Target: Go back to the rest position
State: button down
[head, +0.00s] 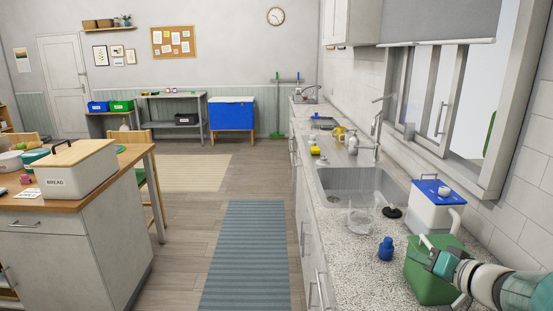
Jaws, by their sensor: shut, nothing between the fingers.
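My gripper (434,262) is at the lower right, at the end of my white and teal arm. It is shut and empty. In the picture it overlaps a green container (424,286) on the speckled counter; I cannot tell whether they touch. A white container with a blue lid (431,216) stands just behind the green one. A small blue bottle (386,249) stands on the counter to the left of my gripper. The arm hides part of the green container.
A clear glass vessel (361,219) and a dark round item (391,212) are near the sink (345,185). Yellow items (315,150) lie farther back. The window wall bounds the right. A wooden-topped island with a bread box (75,172) is left. The striped-rug aisle (244,250) is clear.

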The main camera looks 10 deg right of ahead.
jog(key=s+a+n+g+y, duration=0.1)
jog(key=s+a+n+g, duration=0.2)
jog(key=a, duration=0.6)
jog(key=s+a+n+g+y, duration=0.1)
jog(key=s+a+g, duration=0.3)
jog(key=a, duration=0.6)
jog(key=s+a+f+g+h, duration=0.1)
jog(key=s+a+h, duration=0.2)
jog(key=s+h, duration=0.3)
jog(key=s, duration=0.4)
jog(key=shift+a, duration=0.1)
